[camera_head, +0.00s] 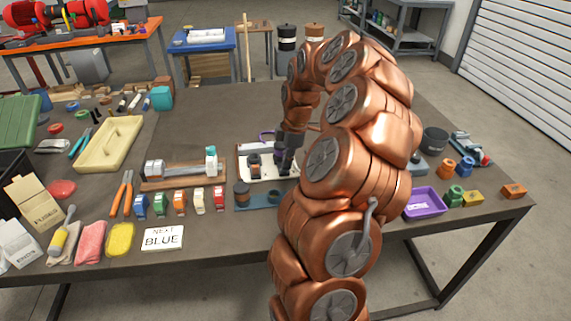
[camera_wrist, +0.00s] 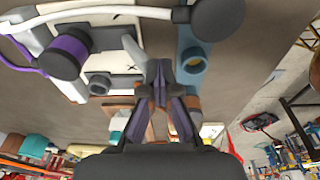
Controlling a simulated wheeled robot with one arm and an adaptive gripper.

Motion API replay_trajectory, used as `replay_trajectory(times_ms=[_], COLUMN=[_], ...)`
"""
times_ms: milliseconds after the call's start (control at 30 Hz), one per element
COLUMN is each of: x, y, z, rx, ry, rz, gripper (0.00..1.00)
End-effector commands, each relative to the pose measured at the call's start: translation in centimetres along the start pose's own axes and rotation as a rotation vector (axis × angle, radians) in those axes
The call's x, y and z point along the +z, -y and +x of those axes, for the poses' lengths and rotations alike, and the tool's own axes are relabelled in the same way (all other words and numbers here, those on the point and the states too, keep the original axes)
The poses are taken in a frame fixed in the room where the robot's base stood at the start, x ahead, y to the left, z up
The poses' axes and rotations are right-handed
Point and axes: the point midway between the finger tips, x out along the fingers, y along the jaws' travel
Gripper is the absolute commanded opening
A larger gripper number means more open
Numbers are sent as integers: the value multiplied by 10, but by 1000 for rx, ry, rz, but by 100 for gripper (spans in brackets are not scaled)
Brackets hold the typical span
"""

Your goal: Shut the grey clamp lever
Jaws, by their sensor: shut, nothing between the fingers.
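A white board (camera_head: 244,174) stands on the dark table, partly hidden behind my arm. It carries dark fittings and a purple loop. In the wrist view the board (camera_wrist: 122,84) shows a thick purple and dark grey cylinder (camera_wrist: 64,56). A short grey bar (camera_wrist: 132,52), which looks like the clamp lever, sticks out beside it. I cannot tell how far the lever is swung. My gripper (camera_wrist: 160,84) is shut and empty, its tips just beside the end of that bar; contact cannot be made out. In the head view my gripper (camera_head: 285,165) is at the board's right part.
A blue strip (camera_head: 262,199) with dark round parts lies in front of the board. A wooden fixture (camera_head: 180,182) stands to the left, with several coloured blocks before it. A purple tray (camera_head: 424,203) lies to the right. A white cable (camera_wrist: 110,14) crosses the wrist view.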

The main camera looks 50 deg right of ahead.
Motion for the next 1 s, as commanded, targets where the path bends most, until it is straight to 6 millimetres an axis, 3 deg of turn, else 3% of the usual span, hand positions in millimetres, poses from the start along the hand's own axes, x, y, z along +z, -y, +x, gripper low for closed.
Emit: replay_trajectory(times_ms=[33, 133, 1000], x=[2, 2, 0], y=[6, 5, -14], z=[17, 20, 10], rx=[-29, -35, -17], ry=[1, 0, 0], rz=[-2, -2, 0], gripper=[0, 0, 0])
